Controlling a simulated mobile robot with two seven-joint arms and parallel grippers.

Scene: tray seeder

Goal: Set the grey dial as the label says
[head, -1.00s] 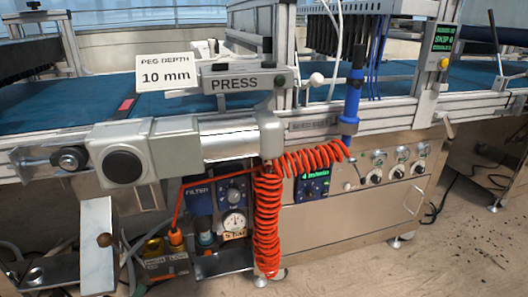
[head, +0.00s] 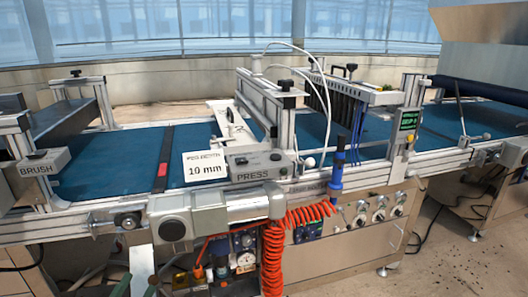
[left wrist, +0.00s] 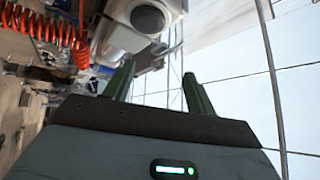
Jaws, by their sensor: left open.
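A white card (head: 205,166) reading "PEG DEPTH 10 mm" stands at the left of the grey PRESS box (head: 258,174), above the conveyor's front rail. The box has small round controls on it; I cannot tell which one is the grey dial, nor its setting. In the left wrist view my left gripper (left wrist: 155,74) is open, with two dark green fingers apart and nothing between them. Beyond its fingers is a pale housing with a round grey disc (left wrist: 148,17). In the head view I cannot make out the left gripper clearly. My right gripper is not in view.
A motor housing (head: 173,230) juts out below the PRESS box. A coiled red hose (head: 273,258) hangs beside it, and also shows in the left wrist view (left wrist: 62,32). Several knobs (head: 379,215) line the cabinet. A blue-handled tool (head: 337,170) stands upright at the rail.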

